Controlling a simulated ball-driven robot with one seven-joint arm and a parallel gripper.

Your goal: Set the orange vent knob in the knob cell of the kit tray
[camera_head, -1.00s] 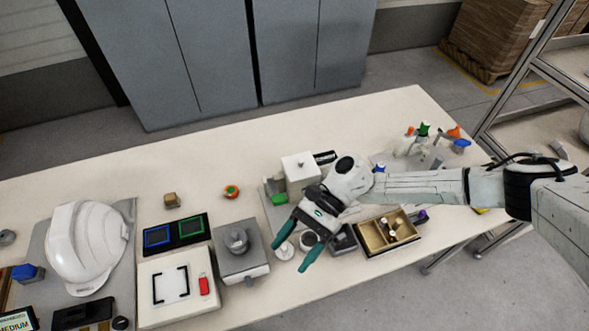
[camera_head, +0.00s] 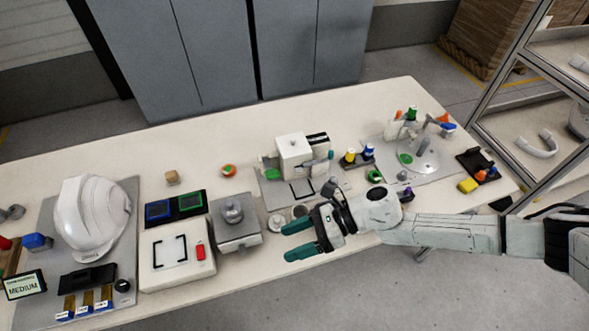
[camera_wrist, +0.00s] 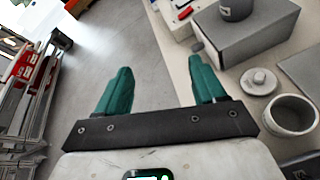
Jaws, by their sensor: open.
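A small round orange piece with a green centre (camera_head: 229,171) lies on the table left of the white box; it may be the vent knob, but I cannot tell for sure. My gripper (camera_head: 288,241) is open and empty, with teal fingers pointing left near the table's front edge. It is well to the right of and nearer than the orange piece. In the wrist view, the open gripper (camera_wrist: 160,75) has only floor and the table's edge between and beyond its fingers. The kit tray cannot be made out; my wrist and forearm cover part of the table.
A grey box with a round top (camera_head: 236,222) stands left of my fingers. A grey cup (camera_wrist: 289,115) and a round lid (camera_wrist: 258,82) are beside the right finger. The white box (camera_head: 294,158) stands behind. A white helmet (camera_head: 95,218) is at left. Bare table surrounds the orange piece.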

